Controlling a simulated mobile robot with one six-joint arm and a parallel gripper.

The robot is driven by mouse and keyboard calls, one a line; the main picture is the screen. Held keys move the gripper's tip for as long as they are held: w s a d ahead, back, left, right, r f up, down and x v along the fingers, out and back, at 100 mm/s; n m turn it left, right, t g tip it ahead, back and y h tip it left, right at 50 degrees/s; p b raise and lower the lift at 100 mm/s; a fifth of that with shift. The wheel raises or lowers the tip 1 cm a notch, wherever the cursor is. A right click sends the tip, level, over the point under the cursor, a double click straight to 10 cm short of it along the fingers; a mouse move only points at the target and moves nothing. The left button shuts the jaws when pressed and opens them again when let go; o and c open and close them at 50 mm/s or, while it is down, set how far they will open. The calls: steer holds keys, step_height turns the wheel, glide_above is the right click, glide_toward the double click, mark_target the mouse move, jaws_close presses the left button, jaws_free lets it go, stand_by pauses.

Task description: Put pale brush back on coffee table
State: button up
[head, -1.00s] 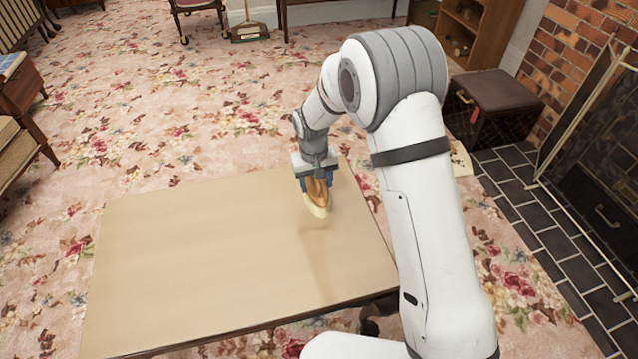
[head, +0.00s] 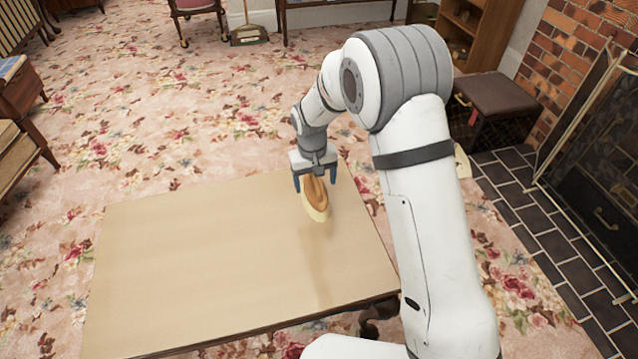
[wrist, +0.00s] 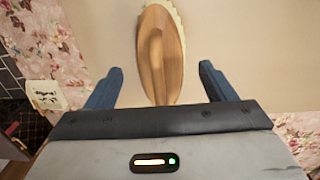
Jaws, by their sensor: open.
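The pale brush (head: 315,201) has an oval wooden back and a cream bristle edge. It is at the far right part of the coffee table (head: 200,270), just below my gripper (head: 315,184). In the wrist view the brush (wrist: 160,50) lies between and beyond the two blue fingers of my gripper (wrist: 160,85), with a gap on each side. The gripper is open. I cannot tell exactly whether the brush rests fully on the tabletop (wrist: 235,40).
The tabletop is otherwise bare. Floral carpet (head: 200,130) surrounds it. A dark stool (head: 498,100) and the brick fireplace (head: 590,50) stand at the right. A wooden chair (head: 22,145) is at the left.

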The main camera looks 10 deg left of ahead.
mark_target(314, 192)
step_height(314, 192, up, 10)
steer(key=p, duration=0.2)
steer(key=s+d+r+m, duration=0.1)
steer(key=s+d+r, duration=0.4)
steer(key=d, duration=0.4)
steer(key=s+d+r+m, duration=0.2)
steer(key=s+d+r, duration=0.1)
steer(key=s+d, duration=0.6)
steer(key=s+d+r+m+t, duration=0.1)
steer(key=s+d+r+m, duration=0.1)
steer(key=s+d, duration=0.7)
steer(key=shift+s+d+r+y, duration=0.2)
steer(key=shift+s+r+y, duration=0.1)
steer(key=shift+s+r, duration=0.15)
